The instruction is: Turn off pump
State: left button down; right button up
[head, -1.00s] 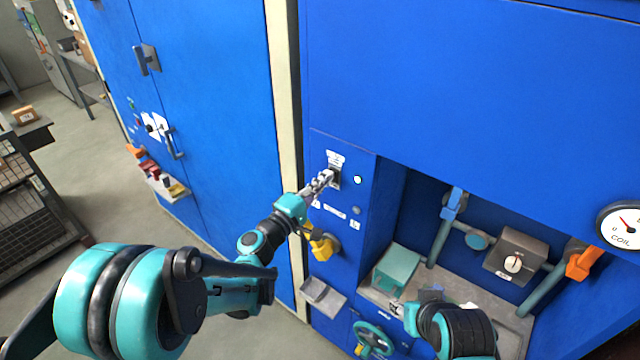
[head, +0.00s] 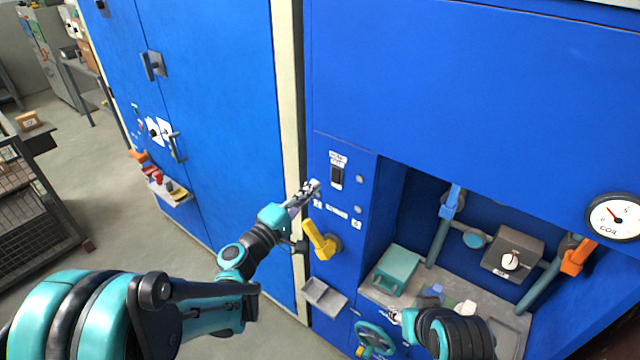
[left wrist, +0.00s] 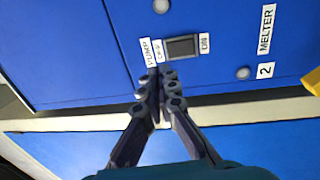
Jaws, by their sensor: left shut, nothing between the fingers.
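The pump switch (head: 337,176) is a dark rocker on the blue cabinet front, under a white label. In the left wrist view the rocker (left wrist: 182,46) lies between a label reading PUMP OFF and one reading ON. A small round lamp (head: 359,179) right of the switch is grey and unlit. My left gripper (head: 313,186) is shut and empty, just left of and below the switch. In the left wrist view its fingertips (left wrist: 162,76) are close to the OFF label, beside the rocker. My right gripper (head: 395,315) is low at the recess; its fingers are too small to read.
A yellow lever (head: 318,238) sits below the switch, with a small grey tray (head: 323,294) under it. The recess at right holds a teal box (head: 398,268), pipes and a grey box with a knob (head: 512,250). A round COIL gauge (head: 614,218) is at far right.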

pick_arm(q)
jog(key=v, duration=0.6)
jog(key=shift+r+p, duration=0.35)
jog(key=shift+r, duration=0.25)
pick_arm(e)
jog(key=shift+w+d+r, duration=0.2)
jog(key=shift+w+r, duration=0.1)
jog(key=shift+w, duration=0.2)
pick_arm(q)
jog(key=shift+a, duration=0.15)
jog(key=s+f+m+g+y+b, duration=0.45)
jog(key=s+f+m+g, duration=0.3)
jog(key=s+f, duration=0.35)
jog(key=s+a+f+m+g+y+b, duration=0.1)
jog(key=s+a+f+m+y, duration=0.2)
jog(key=s+a+f+y, duration=0.2)
jog(key=s+a+y, duration=0.2)
jog(key=s+a, duration=0.2)
jog(key=a, duration=0.1)
jog(key=shift+s+a, duration=0.15)
jog(key=shift+a, duration=0.1)
pick_arm(e)
notch_tip(320, 180, down, 6)
jog(key=shift+r, duration=0.2)
